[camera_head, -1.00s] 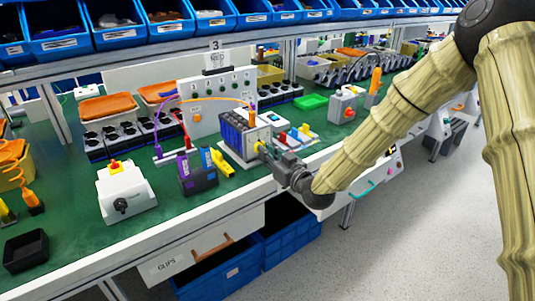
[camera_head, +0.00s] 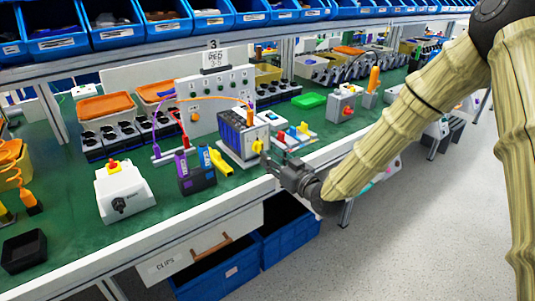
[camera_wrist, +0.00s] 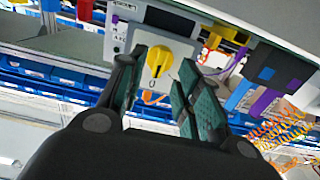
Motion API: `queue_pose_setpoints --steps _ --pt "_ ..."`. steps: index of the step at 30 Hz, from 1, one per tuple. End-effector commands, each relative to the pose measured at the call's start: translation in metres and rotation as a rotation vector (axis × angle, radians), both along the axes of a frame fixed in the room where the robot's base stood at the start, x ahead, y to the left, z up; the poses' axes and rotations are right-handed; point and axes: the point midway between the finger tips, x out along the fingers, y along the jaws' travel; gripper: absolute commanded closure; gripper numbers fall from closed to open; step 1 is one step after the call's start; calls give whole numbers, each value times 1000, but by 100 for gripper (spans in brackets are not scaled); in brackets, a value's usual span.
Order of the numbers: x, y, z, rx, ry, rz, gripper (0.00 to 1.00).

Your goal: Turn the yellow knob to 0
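The yellow knob (camera_head: 257,146) is on the front face of a grey-white box (camera_head: 236,135) near the table's front edge. In the wrist view the yellow knob (camera_wrist: 158,58) is close ahead, and its dark line points down at a 0-like mark (camera_wrist: 152,84) on the plate. My gripper (camera_head: 268,160) is just in front of the knob, to its lower right in the head view. In the wrist view my gripper (camera_wrist: 163,68) is open, with one finger left of the knob and the other to its right. A gap shows between the knob and the fingers.
A purple and black block with a yellow piece (camera_head: 197,175) stands left of the box. A white box with a dark knob (camera_head: 125,195) is farther left. A grey box with a red button (camera_head: 345,104) stands to the right. The floor in front is clear.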

Motion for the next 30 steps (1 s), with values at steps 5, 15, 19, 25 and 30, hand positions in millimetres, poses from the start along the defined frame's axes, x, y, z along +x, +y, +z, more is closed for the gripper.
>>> queue_pose_setpoints --steps 5,15,19,25,30 --pt "-27 -21 1 2 1 -2 66" --pt "-61 -46 1 2 -1 -3 66" --pt "-65 -49 1 1 0 -3 66" --pt "-66 -49 0 1 0 -2 66" --pt "-67 -49 -5 -2 11 -4 66"
